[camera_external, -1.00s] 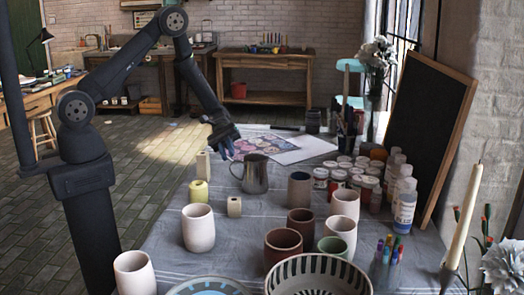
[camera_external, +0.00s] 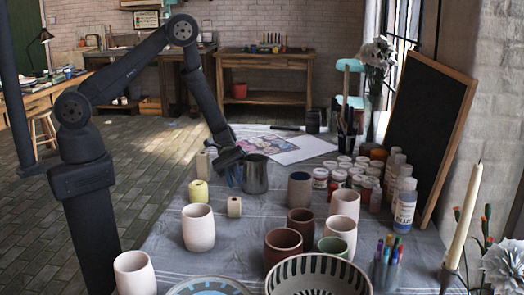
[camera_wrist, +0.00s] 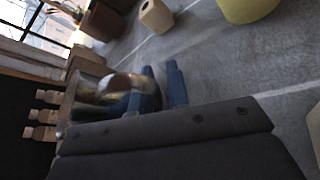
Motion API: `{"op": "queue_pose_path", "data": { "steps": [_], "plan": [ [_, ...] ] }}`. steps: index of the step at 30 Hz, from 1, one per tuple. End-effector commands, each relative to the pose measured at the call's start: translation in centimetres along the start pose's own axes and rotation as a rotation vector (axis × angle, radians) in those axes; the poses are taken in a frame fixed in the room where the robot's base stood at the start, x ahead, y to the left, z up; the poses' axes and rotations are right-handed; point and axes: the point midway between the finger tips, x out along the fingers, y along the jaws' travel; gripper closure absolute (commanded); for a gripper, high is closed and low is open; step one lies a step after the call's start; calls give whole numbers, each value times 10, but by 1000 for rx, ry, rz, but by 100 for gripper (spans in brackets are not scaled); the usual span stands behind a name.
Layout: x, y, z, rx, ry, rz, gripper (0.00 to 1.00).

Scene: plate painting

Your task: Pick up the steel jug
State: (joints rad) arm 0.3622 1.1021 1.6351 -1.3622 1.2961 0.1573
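The steel jug (camera_external: 256,176) stands upright on the cloth-covered table in the external view. Its handle side faces my gripper. My gripper (camera_external: 233,180) is low at the jug's left side, with its blue fingers pointing down. In the wrist view, the two blue fingers of my gripper (camera_wrist: 162,88) are apart with a gap between them. The shiny, blurred jug (camera_wrist: 100,92) is just left of them, and its curved handle is close to or overlapping the left finger. I cannot tell whether they touch. The handle is mostly hidden in the external view.
A yellow pot (camera_external: 198,191) and a small beige block vase (camera_external: 234,207) stand close by at the front left. A dark grey cup (camera_external: 299,189) is to the right. Several paint jars (camera_external: 345,172) and cups crowd the right and front.

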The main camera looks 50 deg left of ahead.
Motion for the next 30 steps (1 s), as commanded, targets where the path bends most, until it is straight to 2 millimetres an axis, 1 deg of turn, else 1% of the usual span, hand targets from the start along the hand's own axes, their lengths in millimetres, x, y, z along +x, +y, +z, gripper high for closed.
{"op": "queue_pose_path", "data": {
  "steps": [5,7,8,22,30],
  "plan": [
    [0,0,0,0,0,0,85],
    [0,0,0,0,0,0,98],
    [0,0,0,0,0,0,100],
    [0,0,0,-1,1,0,100],
    [-4,6,9,-1,1,0,100]
  ]
}}
